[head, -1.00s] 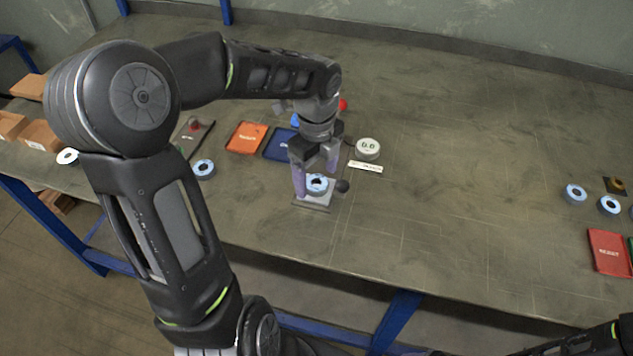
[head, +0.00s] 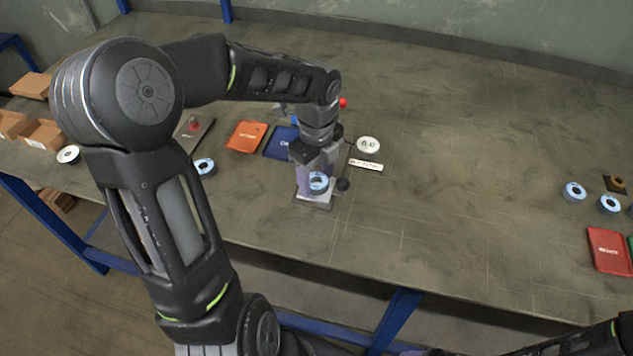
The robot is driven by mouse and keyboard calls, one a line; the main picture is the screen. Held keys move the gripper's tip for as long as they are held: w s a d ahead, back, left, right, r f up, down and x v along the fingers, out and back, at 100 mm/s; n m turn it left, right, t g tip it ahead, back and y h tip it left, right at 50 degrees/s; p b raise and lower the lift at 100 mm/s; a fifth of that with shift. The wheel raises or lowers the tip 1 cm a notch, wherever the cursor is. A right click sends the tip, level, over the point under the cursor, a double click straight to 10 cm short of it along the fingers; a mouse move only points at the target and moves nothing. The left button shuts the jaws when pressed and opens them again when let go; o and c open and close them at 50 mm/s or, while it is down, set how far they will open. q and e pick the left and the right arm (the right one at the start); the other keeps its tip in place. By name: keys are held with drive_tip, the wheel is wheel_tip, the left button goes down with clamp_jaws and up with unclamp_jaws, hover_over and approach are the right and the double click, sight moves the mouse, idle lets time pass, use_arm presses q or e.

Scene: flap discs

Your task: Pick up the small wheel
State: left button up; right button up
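A small blue-rimmed wheel (head: 318,183) sits at a grey stand with a square base (head: 313,205) near the middle of the table. My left gripper (head: 316,178) points down right at this wheel, with its purple-grey fingers beside it. The fingers partly cover the stand, and I cannot tell whether they press on the wheel. Similar small wheels lie left of the stand (head: 204,167), at the far left (head: 68,155), and at the right (head: 574,192) and (head: 609,204). Of my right arm, only part shows at the lower right; its gripper is out of view.
A round white display (head: 368,145) and a white label strip (head: 366,164) lie just right of my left gripper. A red tray (head: 609,250) is at the right. The table between is clear.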

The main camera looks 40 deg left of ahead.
use_arm(q)
drive_tip(key=c, duration=1)
wheel_tip(320, 180, up, 10)
drive_tip(key=shift+b, duration=0.3)
idle(0.4)
